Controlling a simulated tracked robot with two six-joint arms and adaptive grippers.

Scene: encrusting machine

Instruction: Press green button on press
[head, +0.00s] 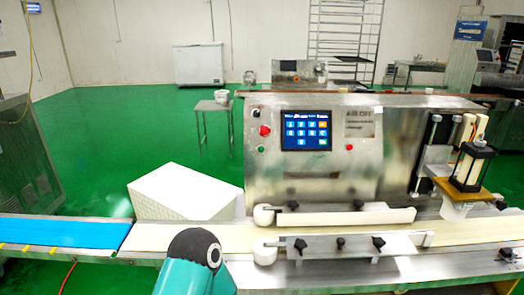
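The press is a steel machine (220,270) with an upright cabinet (360,170) behind its conveyor in the head view. On the left of the cabinet front, a small green button (261,149) sits below a larger red knob (265,131). A lit blue touch screen (305,130) is to the right of both. Nothing covers the green button. Neither of my grippers is in view. A teal arm part of mine with a dark rounded cap shows at the bottom, in front of the conveyor and well below the button.
A white block-shaped box (183,192) stands behind the conveyor, left of the cabinet. The belt is blue (60,232) at left and cream (180,237) further right. Guide rails with black knobs (300,245) run before the cabinet. A black-and-tan unit (470,165) stands at right.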

